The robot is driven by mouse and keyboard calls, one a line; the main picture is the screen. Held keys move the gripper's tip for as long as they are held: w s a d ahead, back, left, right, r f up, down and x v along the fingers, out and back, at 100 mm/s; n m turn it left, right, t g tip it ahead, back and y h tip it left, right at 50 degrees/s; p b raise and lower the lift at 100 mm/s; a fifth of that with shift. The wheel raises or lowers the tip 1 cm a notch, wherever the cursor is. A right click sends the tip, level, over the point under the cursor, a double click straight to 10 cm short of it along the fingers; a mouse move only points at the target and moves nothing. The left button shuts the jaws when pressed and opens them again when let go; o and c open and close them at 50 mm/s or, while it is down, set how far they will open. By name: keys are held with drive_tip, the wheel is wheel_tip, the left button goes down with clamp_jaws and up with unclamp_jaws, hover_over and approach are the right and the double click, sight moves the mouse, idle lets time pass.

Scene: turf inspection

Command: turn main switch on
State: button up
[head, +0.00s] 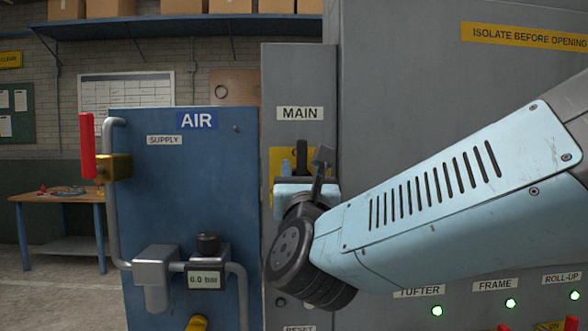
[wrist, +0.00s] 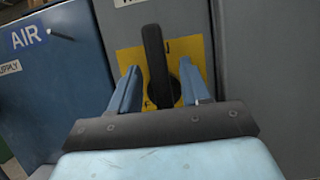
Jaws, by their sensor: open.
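The main switch is a black handle (wrist: 154,60) on a yellow plate (wrist: 127,60) in the wrist view. The handle stands nearly upright, leaning slightly left at the top. My gripper (wrist: 159,76) is open, with one blue finger on each side of the handle. A gap shows between each finger and the handle, so no grip is seen. In the head view the yellow plate (head: 279,160) sits under the MAIN label (head: 300,113), and my gripper (head: 301,183) and wrist hide much of the switch. The plate's lettering is mostly covered.
A blue AIR panel (head: 185,230) stands left, with a red-handled valve (head: 88,147) and a gauge reading 6.0 bar (head: 206,280). The grey cabinet (head: 400,60) is at right; green lamps glow under TUFTER, FRAME and ROLL-UP labels. A workbench (head: 62,200) stands far left.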

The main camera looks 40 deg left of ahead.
drive_tip(key=v, duration=1.2)
drive_tip(key=shift+f, duration=0.15)
drive_tip(key=shift+w, duration=0.1)
drive_tip(key=w+d+f+n+g+h, duration=0.2)
drive_tip(key=w+d+n, duration=0.5)
drive_tip(key=w, duration=0.2)
drive_tip(key=w+d+f+n+g+h, duration=0.2)
drive_tip(key=w+d+n, duration=0.4)
drive_tip(key=w+n, duration=0.25)
drive_tip(key=w+d+f+n+g+h, duration=0.1)
drive_tip(key=w+d+f+n+h, duration=0.15)
drive_tip(key=d, duration=0.55)
drive_tip(key=w+d+f+n+h, duration=0.1)
drive_tip(key=d+f+n+h, duration=0.15)
drive_tip(key=d, duration=0.55)
drive_tip(key=s+d+f+n+g+h, duration=0.3)
drive_tip(key=s+d, duration=0.2)
drive_tip(key=d, duration=0.6)
drive_tip(key=s+d+f+n+g+h, duration=0.2)
drive_tip(key=s+d, duration=0.4)
drive_tip(key=d, duration=0.6)
drive_tip(key=shift+f+n+g+h, duration=0.4)
drive_tip(key=shift+f+n+h, duration=0.3)
drive_tip(key=shift+n, duration=0.25)
drive_tip(key=shift+a, duration=0.15)
